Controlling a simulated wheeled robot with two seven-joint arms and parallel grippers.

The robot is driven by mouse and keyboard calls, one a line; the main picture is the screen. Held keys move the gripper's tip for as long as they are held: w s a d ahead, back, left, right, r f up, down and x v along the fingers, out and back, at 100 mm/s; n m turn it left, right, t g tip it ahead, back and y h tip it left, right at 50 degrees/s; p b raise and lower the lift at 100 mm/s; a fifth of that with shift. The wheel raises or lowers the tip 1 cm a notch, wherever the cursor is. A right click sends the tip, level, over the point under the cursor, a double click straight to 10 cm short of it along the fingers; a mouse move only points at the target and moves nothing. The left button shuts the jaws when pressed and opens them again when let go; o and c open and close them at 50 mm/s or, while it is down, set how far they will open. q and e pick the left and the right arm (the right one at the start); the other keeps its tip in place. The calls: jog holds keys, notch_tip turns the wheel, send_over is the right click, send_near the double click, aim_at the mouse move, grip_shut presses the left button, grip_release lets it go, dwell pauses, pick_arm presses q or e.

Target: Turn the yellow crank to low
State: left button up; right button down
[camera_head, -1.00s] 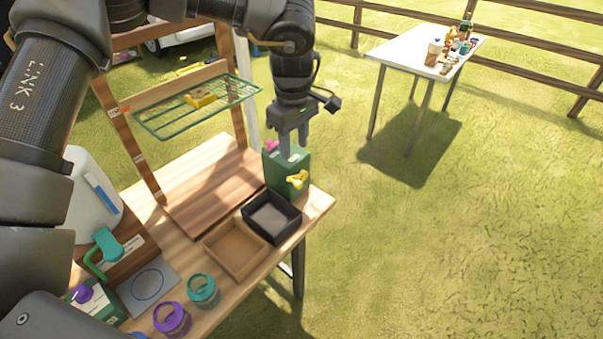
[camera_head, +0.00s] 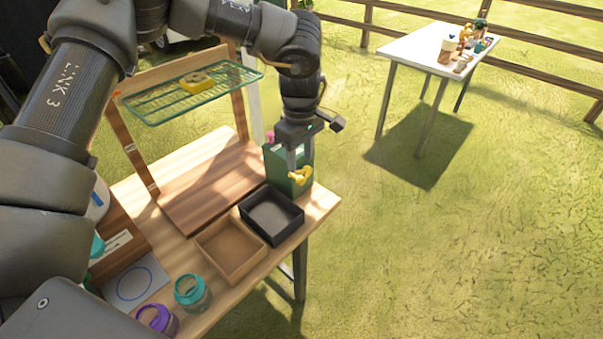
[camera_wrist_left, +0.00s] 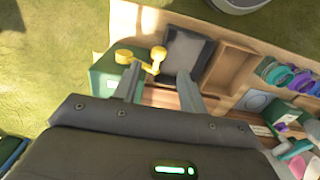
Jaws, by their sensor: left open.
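The yellow crank (camera_head: 300,175) is on the front face of a green box (camera_head: 279,161) at the right end of the wooden table. In the left wrist view the crank (camera_wrist_left: 140,58) shows a yellow hub with an arm and a knob, beside the green box (camera_wrist_left: 104,80). Whether a finger touches the crank cannot be told. My right gripper is not seen.
A black tray (camera_head: 262,231) and a wooden tray (camera_head: 215,265) stand just left of the green box. A green wire shelf (camera_head: 150,112) rises behind them. Teal (camera_head: 192,292) and purple (camera_head: 158,320) jars stand near the front. A white table (camera_head: 408,48) is far off on grass.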

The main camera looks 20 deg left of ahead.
aim_at(301, 178)
pick_arm(q)
notch_tip(301, 178, down, 7)
jog(key=shift+r+p, duration=0.15)
jog(key=shift+p, duration=0.4)
grip_shut()
